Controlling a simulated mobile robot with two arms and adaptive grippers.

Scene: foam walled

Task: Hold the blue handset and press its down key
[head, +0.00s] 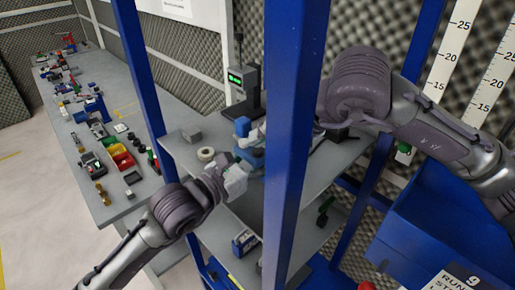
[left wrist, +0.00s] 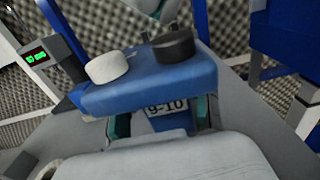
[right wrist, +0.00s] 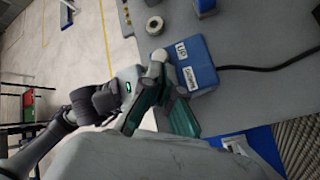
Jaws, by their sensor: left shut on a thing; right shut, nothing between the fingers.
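The blue handset (left wrist: 145,82) is held between the teal fingers of my left gripper (left wrist: 163,115). It has a white round key (left wrist: 107,67) and a black round key (left wrist: 174,46) on its outer side. In the head view the handset (head: 250,137) is just above my left gripper (head: 235,178). In the right wrist view the handset (right wrist: 187,64) shows an UP label (right wrist: 181,50) and a DOWN label (right wrist: 190,78). My right gripper (right wrist: 160,88) is shut and empty, its tips close beside the labels; contact with a key cannot be told.
A black cable (right wrist: 270,66) runs from the handset. A blue post (head: 293,150) hides part of my right gripper in the head view. A tape roll (head: 206,154) lies on the grey shelf (head: 185,160). A blue bin (head: 440,215) is at right.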

